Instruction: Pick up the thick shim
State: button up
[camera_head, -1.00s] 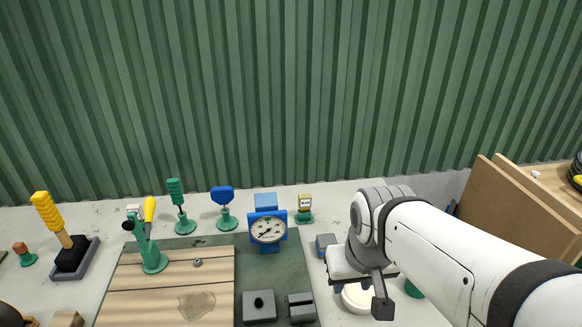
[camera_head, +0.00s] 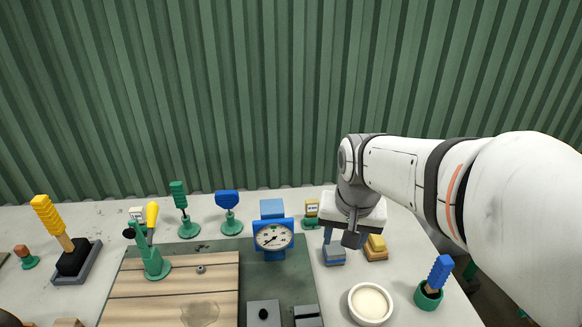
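Two small blocks lie near my gripper: a blue-and-grey block (camera_head: 334,256) and a yellow block (camera_head: 377,242) on a wooden piece. I cannot tell for certain which is the thick shim. My gripper (camera_head: 343,240) points down above and just behind the blue-and-grey block, with the yellow block to its right. The gripper body hides the space between the fingers, so I cannot see whether they are open or hold anything. Both blocks appear to rest on the bench.
A round white dish (camera_head: 370,304) and a green cup with a blue-handled brush (camera_head: 430,294) stand in front. A blue dial gauge (camera_head: 273,235) stands left of my gripper. A wooden board (camera_head: 180,285) with a green clamp (camera_head: 152,262) lies further left.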

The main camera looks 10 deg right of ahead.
jog(key=w+m+p, duration=0.1)
jog(key=w+m, duration=0.4)
jog(key=w, duration=0.7)
jog(key=m+g+p, duration=0.2)
jog(key=m+p, duration=0.1)
jog(key=m, duration=0.7)
send_over(312, 201)
notch_tip(312, 201, down, 11)
jog(key=shift+s+f, duration=0.1)
jog(key=shift+s, duration=0.05)
jog(key=f+p, duration=0.1)
jog(key=f, duration=0.6)
jog(key=shift+w+p, duration=0.2)
jog(key=shift+p, duration=0.15)
jog(key=shift+f, duration=0.5)
grip_shut()
